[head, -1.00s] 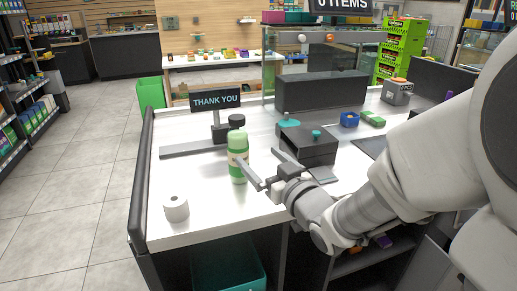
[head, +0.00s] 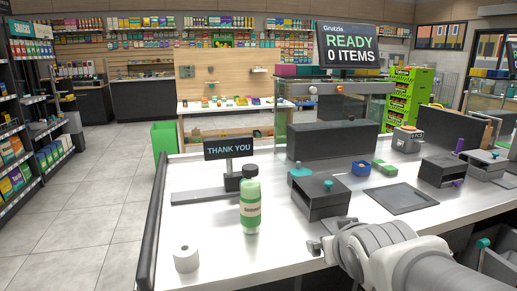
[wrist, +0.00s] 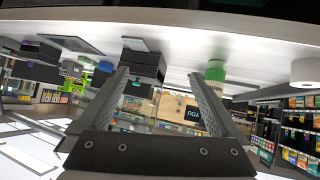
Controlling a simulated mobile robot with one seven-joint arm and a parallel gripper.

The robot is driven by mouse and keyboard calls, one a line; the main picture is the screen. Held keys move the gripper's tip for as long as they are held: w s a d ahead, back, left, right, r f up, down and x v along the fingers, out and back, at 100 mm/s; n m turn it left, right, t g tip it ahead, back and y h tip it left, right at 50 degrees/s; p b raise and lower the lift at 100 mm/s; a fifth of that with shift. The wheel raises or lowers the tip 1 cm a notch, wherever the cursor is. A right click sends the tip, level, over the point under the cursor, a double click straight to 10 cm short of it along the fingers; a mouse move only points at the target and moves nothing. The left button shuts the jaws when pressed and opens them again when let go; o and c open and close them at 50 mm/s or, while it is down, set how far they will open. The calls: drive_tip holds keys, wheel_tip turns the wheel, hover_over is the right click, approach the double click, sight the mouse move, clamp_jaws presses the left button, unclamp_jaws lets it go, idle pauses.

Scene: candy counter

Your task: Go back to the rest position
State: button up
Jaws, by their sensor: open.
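My gripper (head: 318,247) is at the front edge of the white counter (head: 225,262), small and partly hidden by my own wrist in the head view. In the wrist view my gripper (wrist: 160,85) has its two fingers apart with nothing between them. A green bottle with a pale label (head: 250,208) stands upright on the counter, left of my gripper and apart from it. The wrist view looks upside down and shows the bottle's green part (wrist: 215,71) beyond the right finger.
A THANK YOU sign (head: 229,148) is behind the bottle. A dark open box (head: 322,197) stands behind my gripper, with a flat dark tray (head: 402,198) to its right. Floor at the left is clear.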

drive_tip(key=s+f+m+g, duration=0.1)
drive_tip(key=s+g, duration=0.4)
drive_tip(key=s, duration=0.9)
wheel_tip(320, 180, up, 15)
drive_tip(key=p, duration=1.5)
drive_tip(key=shift+w+d+y, duration=0.15)
drive_tip(key=shift+w+y, duration=0.1)
drive_tip(key=shift+y, duration=0.15)
